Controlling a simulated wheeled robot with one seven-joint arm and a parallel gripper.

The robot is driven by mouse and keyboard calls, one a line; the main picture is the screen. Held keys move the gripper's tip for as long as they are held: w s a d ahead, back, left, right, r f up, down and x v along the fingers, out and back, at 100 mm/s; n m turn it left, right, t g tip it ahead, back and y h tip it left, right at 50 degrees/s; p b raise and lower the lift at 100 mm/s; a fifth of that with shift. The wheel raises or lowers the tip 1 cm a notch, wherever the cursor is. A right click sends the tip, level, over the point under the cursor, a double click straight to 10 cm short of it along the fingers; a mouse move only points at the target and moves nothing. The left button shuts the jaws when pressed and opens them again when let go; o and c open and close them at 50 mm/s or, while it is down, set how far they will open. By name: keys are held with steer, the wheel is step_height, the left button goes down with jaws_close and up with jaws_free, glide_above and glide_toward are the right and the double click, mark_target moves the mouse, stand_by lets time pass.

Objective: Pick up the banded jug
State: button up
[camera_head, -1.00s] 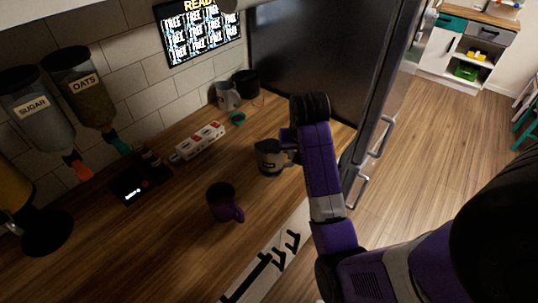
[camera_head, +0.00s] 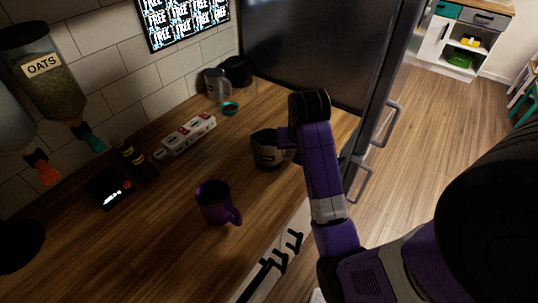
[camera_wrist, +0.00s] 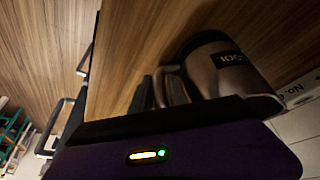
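A grey metal jug with a dark band (camera_head: 266,151) is on or just above the wooden counter, left of my gripper. It also shows in the wrist view (camera_wrist: 215,65), with a dark label patch and its handle (camera_wrist: 168,86) facing my gripper. My gripper (camera_head: 287,137) is at the jug's handle side, mostly hidden behind my wrist. Dark finger-like shapes (camera_wrist: 145,96) show beside the handle, but the image is too dark to tell if they are closed on it. Whether the jug touches the counter is unclear.
A purple mug (camera_head: 213,201) stands at the front. Another grey jug (camera_head: 216,85), a black container (camera_head: 237,71) and a teal item (camera_head: 231,108) are at the back. A white block (camera_head: 188,135) and a black scale (camera_head: 108,188) lie left. The dark fridge (camera_head: 315,50) is behind.

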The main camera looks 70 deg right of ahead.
jaws_close()
stand_by(1.4)
